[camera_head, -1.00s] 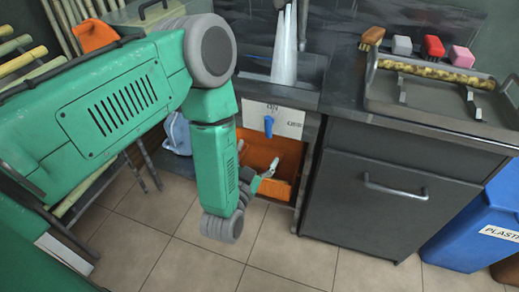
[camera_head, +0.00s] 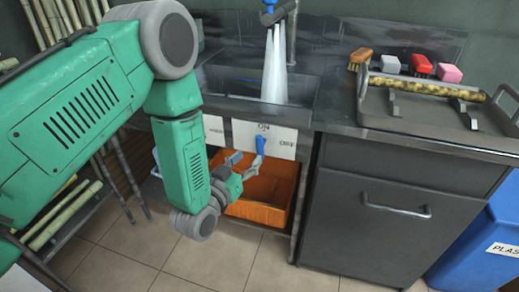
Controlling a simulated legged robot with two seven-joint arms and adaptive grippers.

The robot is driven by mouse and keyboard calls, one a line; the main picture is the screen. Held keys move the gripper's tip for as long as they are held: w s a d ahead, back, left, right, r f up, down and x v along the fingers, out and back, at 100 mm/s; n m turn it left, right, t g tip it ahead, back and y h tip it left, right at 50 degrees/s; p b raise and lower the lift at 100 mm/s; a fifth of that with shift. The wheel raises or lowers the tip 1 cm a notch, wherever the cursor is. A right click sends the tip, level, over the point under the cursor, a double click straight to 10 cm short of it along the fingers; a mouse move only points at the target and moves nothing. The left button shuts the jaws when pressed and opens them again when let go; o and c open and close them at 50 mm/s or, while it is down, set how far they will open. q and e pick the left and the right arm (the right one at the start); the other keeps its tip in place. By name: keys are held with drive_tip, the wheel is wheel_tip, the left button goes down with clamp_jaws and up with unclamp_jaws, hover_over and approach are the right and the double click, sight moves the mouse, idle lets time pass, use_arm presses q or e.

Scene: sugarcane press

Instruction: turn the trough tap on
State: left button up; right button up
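The blue tap lever (camera_head: 261,145) hangs roughly downward on a white panel (camera_head: 285,141) under the sink's front edge. "ON" is printed above the lever and what looks like "OFF" to its right. My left gripper (camera_head: 246,163) is just below and left of the lever, its fingers apart. One fingertip is close to the lever's lower end; I cannot tell whether it touches. A pale stream of water (camera_head: 274,65) falls from the faucet into the dark sink trough (camera_head: 222,82). My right gripper is out of view.
An orange crate (camera_head: 262,213) sits below the panel. A dark cabinet (camera_head: 365,235) stands to its right, then a blue bin (camera_head: 487,235). A tray (camera_head: 440,124) and several brushes are on the counter. Bamboo poles (camera_head: 60,215) are at left.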

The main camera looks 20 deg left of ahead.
sight(259, 145)
use_arm(q)
drive_tip(key=w, duration=0.2)
drive_tip(key=w+b, duration=0.1)
drive_tip(key=w, duration=0.4)
drive_tip(key=shift+d, duration=0.35)
clamp_jaws()
